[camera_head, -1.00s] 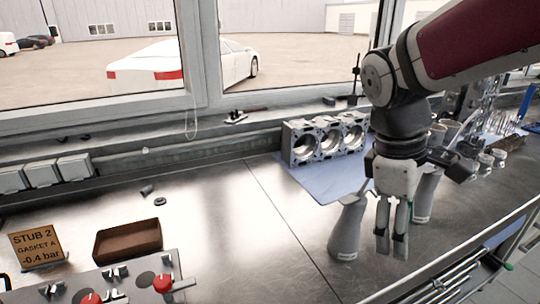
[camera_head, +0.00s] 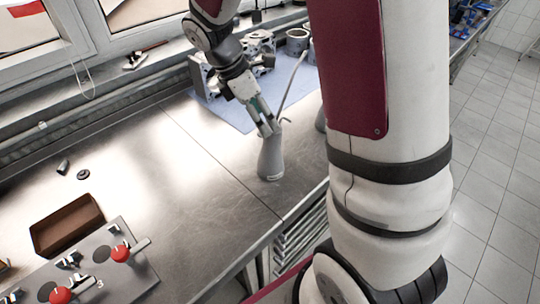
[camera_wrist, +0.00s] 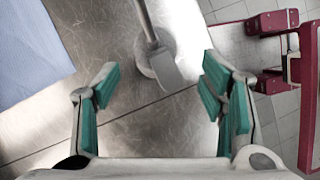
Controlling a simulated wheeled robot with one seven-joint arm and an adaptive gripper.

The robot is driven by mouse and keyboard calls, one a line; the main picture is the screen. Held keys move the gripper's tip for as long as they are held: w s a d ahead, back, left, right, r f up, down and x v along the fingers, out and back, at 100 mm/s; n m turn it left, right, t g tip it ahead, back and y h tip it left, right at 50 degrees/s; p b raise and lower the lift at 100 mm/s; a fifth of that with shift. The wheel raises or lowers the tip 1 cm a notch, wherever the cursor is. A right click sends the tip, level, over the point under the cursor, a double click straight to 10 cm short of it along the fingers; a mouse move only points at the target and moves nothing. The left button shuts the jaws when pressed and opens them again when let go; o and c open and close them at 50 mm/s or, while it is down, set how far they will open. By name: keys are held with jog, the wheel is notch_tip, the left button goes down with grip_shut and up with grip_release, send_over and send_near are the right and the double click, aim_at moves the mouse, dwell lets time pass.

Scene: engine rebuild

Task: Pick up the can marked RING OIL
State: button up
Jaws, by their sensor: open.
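A grey oil can (camera_head: 270,158) with a long thin spout stands upright on the steel bench near its front edge. No readable marking shows on it, so I cannot tell if it is RING OIL. My gripper (camera_head: 266,127) is close at the can's top in the head view, with the fingers angled down. In the wrist view my gripper (camera_wrist: 160,80) is open, and the can (camera_wrist: 155,52) shows between and just beyond its fingertips. I cannot tell whether they touch. A second grey can (camera_head: 320,120) is mostly hidden behind my arm.
A blue mat (camera_head: 235,112) with an engine block (camera_head: 205,80) lies behind the can. A brown tray (camera_head: 66,226) and a panel with red knobs (camera_head: 120,253) are at the left. The bench between them and the can is mostly clear.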

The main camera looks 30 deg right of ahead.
aim_at(268, 127)
jog(key=shift+w+p+x, duration=0.1)
jog(key=shift+p+x, duration=0.2)
jog(key=shift+x, duration=1.55)
jog(key=shift+w+p+x, duration=0.15)
jog(key=shift+p+x, duration=0.15)
jog(key=shift+x, duration=1.5)
grip_shut()
